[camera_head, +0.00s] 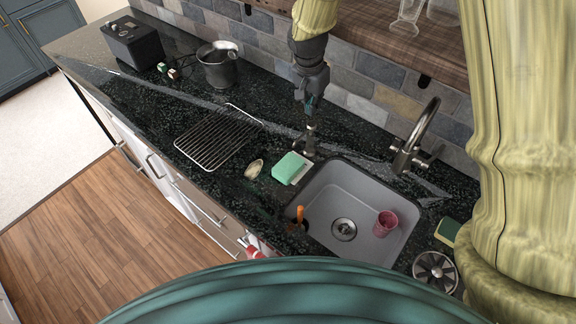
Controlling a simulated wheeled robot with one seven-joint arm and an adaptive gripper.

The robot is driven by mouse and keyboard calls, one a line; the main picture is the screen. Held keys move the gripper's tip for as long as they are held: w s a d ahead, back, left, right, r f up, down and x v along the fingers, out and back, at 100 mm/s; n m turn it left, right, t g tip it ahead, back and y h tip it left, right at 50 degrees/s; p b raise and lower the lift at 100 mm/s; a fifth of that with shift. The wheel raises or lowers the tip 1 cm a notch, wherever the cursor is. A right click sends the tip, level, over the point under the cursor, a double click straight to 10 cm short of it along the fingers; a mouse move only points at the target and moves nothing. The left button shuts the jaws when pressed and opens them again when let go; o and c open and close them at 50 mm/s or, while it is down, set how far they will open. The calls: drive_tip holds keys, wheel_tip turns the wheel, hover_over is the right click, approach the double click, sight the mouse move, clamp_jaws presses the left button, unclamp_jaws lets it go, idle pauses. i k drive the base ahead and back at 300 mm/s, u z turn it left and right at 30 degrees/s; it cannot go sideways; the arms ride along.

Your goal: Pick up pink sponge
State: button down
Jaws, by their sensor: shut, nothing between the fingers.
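My gripper (309,146) points down over the dark countertop just behind the sink's left rear corner. It looks shut and empty. A mint-green sponge-like block (288,167) lies close in front of it, on or against a pale flat piece (302,174). A second sponge (448,231), green with a yellowish edge, lies right of the sink, partly cut off by my arm. I see no sponge that is clearly pink. The pink thing in view is a cup-like object (385,223) inside the grey sink.
The sink (330,184) has a tall faucet (418,135) behind it. An orange-handled tool (299,214) stands at its left edge. A wire rack (220,137), a metal pot (217,66) and a black box (132,41) stand left. A tiled wall closes the back.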

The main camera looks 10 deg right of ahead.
sight(290, 166)
drive_tip(key=k, duration=1.5)
